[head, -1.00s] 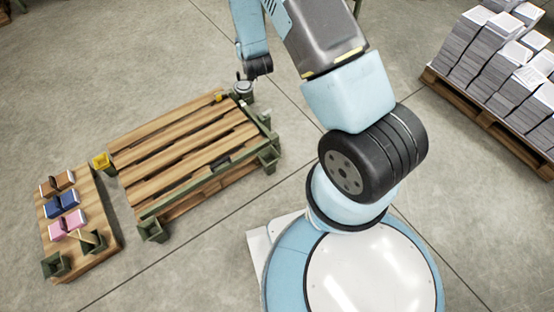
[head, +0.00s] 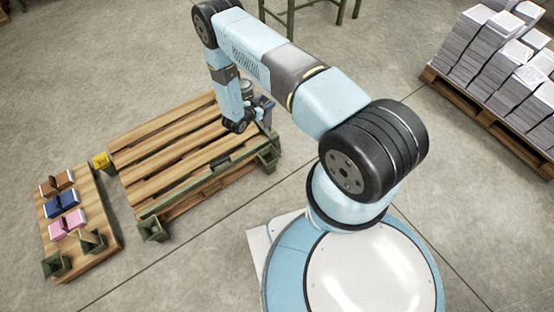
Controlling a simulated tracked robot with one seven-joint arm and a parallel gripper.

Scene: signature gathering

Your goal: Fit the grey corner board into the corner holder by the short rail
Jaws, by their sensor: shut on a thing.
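My gripper (head: 264,106) is at the far right corner of the large wooden pallet (head: 170,150), low beside the short green rail on its right edge. It is small in view and partly hidden by my wrist. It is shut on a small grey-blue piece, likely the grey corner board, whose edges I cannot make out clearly. A green corner holder (head: 268,159) stands at the near right corner by the short rail. Whether the board touches any holder cannot be told.
A small pallet (head: 108,234) carries coloured stacks. Paper stacks (head: 500,60) stand far right.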

